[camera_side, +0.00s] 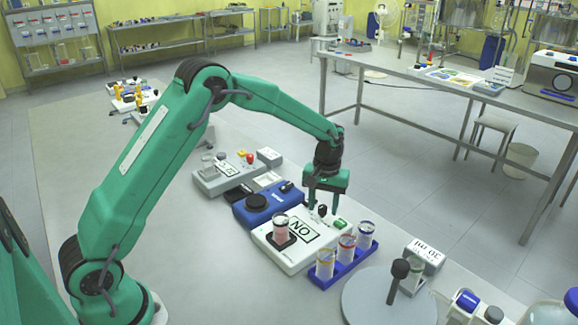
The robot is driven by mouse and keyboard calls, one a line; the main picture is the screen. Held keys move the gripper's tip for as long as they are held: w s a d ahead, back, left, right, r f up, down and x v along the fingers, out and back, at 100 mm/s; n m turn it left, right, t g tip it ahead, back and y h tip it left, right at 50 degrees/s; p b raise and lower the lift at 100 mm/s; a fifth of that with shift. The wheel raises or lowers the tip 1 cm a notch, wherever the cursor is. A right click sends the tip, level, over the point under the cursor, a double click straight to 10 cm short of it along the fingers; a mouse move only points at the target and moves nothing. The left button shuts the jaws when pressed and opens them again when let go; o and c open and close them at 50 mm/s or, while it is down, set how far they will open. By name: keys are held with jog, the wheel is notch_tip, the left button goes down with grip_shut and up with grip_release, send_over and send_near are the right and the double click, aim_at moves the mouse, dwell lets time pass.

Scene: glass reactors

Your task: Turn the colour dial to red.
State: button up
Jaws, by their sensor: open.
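My green gripper (322,206) points down with its jaws open and empty. It hangs over the back right part of a white device (283,257), close to a small dark knob (322,211) on it. I cannot tell whether a jaw touches the knob. The white device has a display (302,231) reading "ON", upside down in this view, and a green button (342,225). A beaker of pink liquid (281,229) stands on its dark square pad. No dial with clear colour marks shows; I cannot tell which knob is the colour dial.
A blue device with a round black top (257,203) stands to the left, a grey device with a red knob (221,180) behind it. A blue rack (325,281) with three vials stands in front right, near a round grey plate (368,300). Bench space at front left is clear.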

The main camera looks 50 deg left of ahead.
grip_shut()
jog(key=shift+m, duration=0.5)
jog(key=m, duration=0.3)
jog(key=shift+d+m, duration=0.1)
jog(key=shift+m, duration=0.2)
jog(key=m, duration=0.5)
jog(key=shift+d+m, duration=0.1)
jog(key=shift+m, duration=0.2)
jog(key=shift+w, duration=0.1)
